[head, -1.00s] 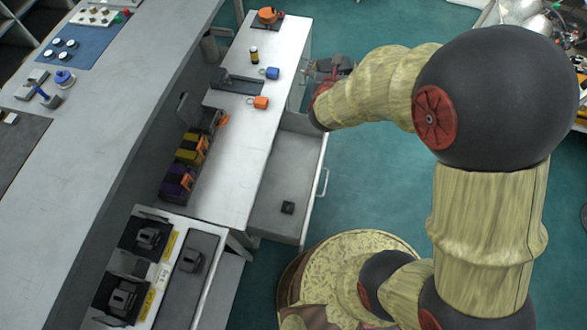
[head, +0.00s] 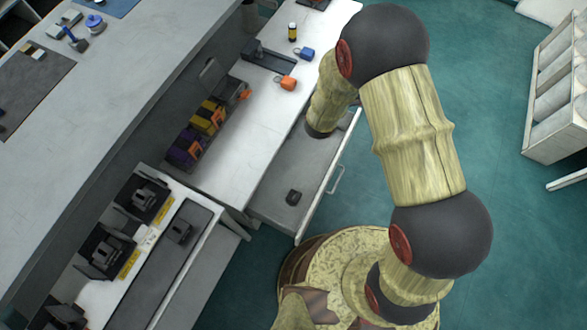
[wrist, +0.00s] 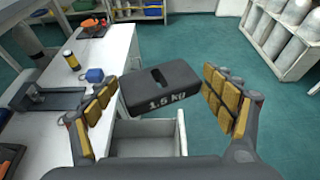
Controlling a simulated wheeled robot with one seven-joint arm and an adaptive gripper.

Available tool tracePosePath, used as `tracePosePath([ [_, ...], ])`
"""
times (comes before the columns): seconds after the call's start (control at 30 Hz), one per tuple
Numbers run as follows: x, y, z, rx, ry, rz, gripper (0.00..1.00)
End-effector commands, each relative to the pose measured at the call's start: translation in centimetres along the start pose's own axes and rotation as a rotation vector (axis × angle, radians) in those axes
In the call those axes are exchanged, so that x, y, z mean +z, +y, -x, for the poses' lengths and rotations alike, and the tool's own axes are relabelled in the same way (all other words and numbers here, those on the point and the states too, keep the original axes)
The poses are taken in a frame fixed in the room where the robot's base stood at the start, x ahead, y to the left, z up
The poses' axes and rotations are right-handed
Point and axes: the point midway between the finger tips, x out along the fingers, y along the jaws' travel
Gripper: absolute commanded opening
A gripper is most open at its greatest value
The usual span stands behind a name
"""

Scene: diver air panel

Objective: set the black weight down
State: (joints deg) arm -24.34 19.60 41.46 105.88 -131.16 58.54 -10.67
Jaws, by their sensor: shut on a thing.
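The black weight (wrist: 160,88), a flat block marked 1.5 KG with a slot in it, sits between the padded fingers of my gripper (wrist: 162,93) in the wrist view. My gripper is shut on it and holds it in the air, with the open drawer (wrist: 150,137) below and behind it in the picture. In the head view the open grey drawer (head: 266,195) stands out from the white counter, with my arm over its far part. My arm hides the gripper and the weight there.
A small dark block (head: 293,197) lies in the drawer. On the counter (head: 235,150) are an orange tag (head: 286,83), a blue tag (head: 305,54), a yellow-black bottle (head: 292,32) and a black scale-like tray (head: 268,60). A rack of grey cylinders (head: 560,90) stands far right on open floor.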

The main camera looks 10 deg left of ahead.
Motion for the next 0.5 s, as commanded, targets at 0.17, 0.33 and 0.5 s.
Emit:
tracePosePath([
  [0.17,-4.8,1.7,-1.0,-0.004,-0.003,-0.002,0.22],
  [0.33,-9.4,2.9,-1.6,-0.008,-0.004,-0.003,0.22],
  [0.5,-14.3,3.9,-2.1,-0.011,-0.004,-0.004,0.22],
])
